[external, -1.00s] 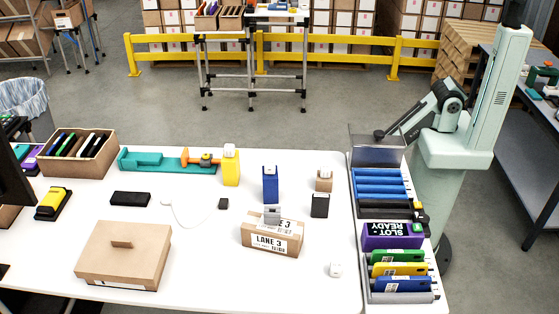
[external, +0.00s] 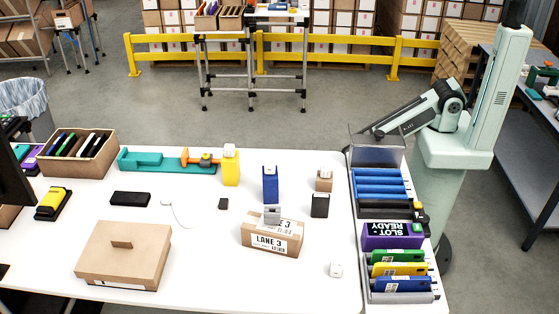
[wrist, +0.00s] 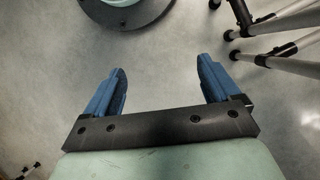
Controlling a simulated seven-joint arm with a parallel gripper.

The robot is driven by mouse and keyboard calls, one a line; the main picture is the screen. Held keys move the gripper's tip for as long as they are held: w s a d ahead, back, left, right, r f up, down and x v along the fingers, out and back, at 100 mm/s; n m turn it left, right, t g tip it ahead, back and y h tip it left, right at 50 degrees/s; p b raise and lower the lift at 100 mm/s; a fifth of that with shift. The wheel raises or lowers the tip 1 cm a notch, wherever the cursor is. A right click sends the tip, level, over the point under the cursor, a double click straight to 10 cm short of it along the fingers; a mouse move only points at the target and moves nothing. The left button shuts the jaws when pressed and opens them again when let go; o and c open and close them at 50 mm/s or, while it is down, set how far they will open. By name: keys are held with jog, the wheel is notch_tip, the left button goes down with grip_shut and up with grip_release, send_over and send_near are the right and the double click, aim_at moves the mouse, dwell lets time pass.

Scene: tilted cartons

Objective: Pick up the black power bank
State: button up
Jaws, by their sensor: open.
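A flat black slab (external: 130,198), which looks like the black power bank, lies on the white table at left of centre in the external view. It is behind the cardboard box with a tab on its lid. My gripper (wrist: 162,75) is open and empty in the wrist view, with two blue fingers wide apart above the grey floor. In the external view my arm is at the far right, beyond the table's back right corner, far from the slab. My fingers cannot be made out there.
The lidded cardboard box (external: 122,258), a thin white cable (external: 178,215) and a small black block (external: 223,204) are near the slab. A blue upright case (external: 270,184) and a LANE 3 carton (external: 272,236) stand mid-table. A rack of coloured cases (external: 398,263) lines the right edge.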

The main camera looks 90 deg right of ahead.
jog(key=w+a+r+m+t, duration=0.1)
jog(key=w+a+r+m, duration=0.1)
jog(key=w+r, duration=0.35)
jog(key=w+a+r+m+t, duration=0.1)
jog(key=w+r+m, duration=0.1)
jog(key=w, duration=0.6)
jog(key=w+a+r+m+t+y, duration=0.1)
jog(key=w+a+r+m+t, duration=0.15)
jog(key=w+r, duration=0.7)
jog(key=w+a+r+m+t+y, duration=0.1)
jog(key=w+a+r+m, duration=0.25)
jog(key=w+r, duration=0.65)
notch_tip(320, 180, up, 29)
jog(key=m+y, duration=0.2)
jog(key=m, duration=0.2)
send_over(321, 195)
jog(key=d, duration=0.4)
jog(key=shift+g, duration=0.45)
jog(key=shift+x, duration=6.5)
jog(key=shift+c, duration=0.4)
jog(key=c, duration=1.1)
